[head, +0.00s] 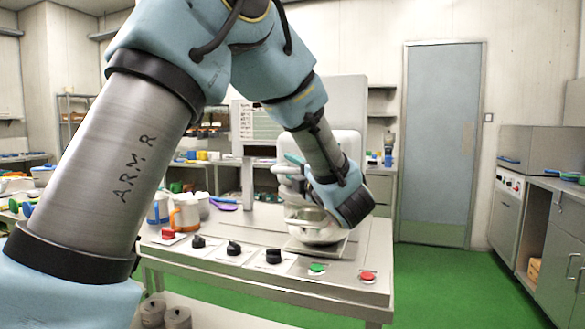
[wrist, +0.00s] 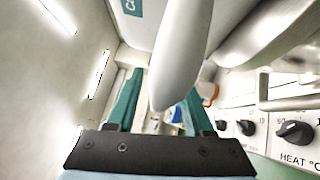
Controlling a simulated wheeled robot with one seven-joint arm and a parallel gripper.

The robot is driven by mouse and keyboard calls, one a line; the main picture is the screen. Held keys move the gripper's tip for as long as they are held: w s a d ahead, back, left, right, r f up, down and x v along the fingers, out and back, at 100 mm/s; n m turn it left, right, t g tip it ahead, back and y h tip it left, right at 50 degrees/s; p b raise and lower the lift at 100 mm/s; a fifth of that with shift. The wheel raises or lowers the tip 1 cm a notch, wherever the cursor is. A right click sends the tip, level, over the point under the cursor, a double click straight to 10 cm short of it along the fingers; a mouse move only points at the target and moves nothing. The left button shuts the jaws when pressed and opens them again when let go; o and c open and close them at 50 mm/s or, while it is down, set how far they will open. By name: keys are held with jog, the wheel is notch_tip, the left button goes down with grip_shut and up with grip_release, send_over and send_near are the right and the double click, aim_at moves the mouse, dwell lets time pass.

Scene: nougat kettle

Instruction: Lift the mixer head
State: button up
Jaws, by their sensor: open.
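The white mixer (head: 345,143) stands on the metal worktable, partly hidden behind my arm. A steel bowl (head: 312,232) sits under it.
The worktable's front (head: 260,262) carries several black knobs and red and green buttons. An orange-and-white mug (head: 186,212) stands to the left. The wrist view shows the heat knob (wrist: 295,132) at right. Green floor is free on the right.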

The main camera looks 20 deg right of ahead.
grip_shut()
dwell(1.4)
